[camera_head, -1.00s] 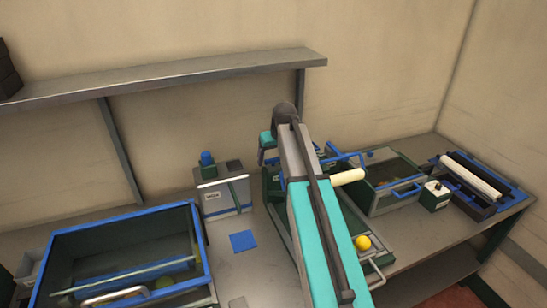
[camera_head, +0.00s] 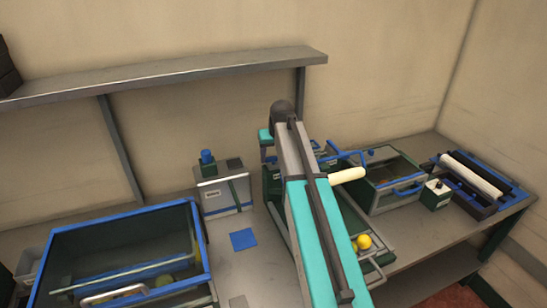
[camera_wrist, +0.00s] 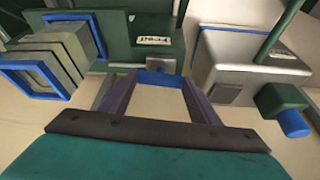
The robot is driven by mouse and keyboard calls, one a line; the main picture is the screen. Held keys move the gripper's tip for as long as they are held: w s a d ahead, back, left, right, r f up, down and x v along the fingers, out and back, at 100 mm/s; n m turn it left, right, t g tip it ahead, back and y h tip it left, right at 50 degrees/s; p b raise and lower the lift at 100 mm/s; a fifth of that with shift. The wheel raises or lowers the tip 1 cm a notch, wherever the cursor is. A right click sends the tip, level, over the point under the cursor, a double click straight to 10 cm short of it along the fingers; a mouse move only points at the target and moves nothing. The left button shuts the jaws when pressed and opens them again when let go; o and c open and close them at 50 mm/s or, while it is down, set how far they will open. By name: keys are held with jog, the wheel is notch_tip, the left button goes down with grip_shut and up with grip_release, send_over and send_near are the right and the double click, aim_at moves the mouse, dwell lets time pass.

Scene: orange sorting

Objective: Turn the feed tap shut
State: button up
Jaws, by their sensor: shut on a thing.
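The feed tap shows in the wrist view as a blue handle (camera_wrist: 158,78) by a small grey block, below a dark green plate with a white label (camera_wrist: 152,40). My gripper (camera_wrist: 158,82) has one finger on each side of the blue handle and is shut on it. In the head view my arm covers the gripper and most of the green feed unit (camera_head: 272,185) behind it, so the tap's angle cannot be read there.
Yellow-orange balls (camera_head: 364,241) lie in the tray right of my arm. A blue-rimmed crate (camera_head: 120,217) stands at left, a grey box with a blue knob (camera_head: 207,156) behind it. A cream handle (camera_head: 347,176) sticks out right of my arm. A shelf (camera_head: 170,74) runs above.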

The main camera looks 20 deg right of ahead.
jog(key=m+h+b, duration=0.1)
jog(key=m, duration=0.1)
jog(key=m+b, duration=0.1)
jog(key=m, duration=0.1)
jog(key=shift+w+a+h, duration=0.1)
jog(key=shift+a+h, duration=0.1)
jog(key=shift+h, duration=0.2)
jog(key=m+b, duration=0.1)
jog(key=m, duration=0.1)
jog(key=m+g+h+b, duration=0.1)
jog(key=m, duration=0.2)
jog(key=shift+w+a+g, duration=0.1)
jog(key=shift+w+g, duration=0.1)
jog(key=shift+g, duration=0.1)
jog(key=m+g+h+b, duration=0.1)
jog(key=m+b, duration=0.1)
jog(key=m, duration=0.2)
jog(key=shift+w, duration=0.15)
jog(key=shift+m+g+b, duration=0.7)
jog(key=shift+m+g, duration=0.2)
jog(key=shift+m, duration=0.9)
jog(key=o, duration=1)
jog(key=shift+o, duration=0.2)
jog(key=shift+a+r, duration=0.1)
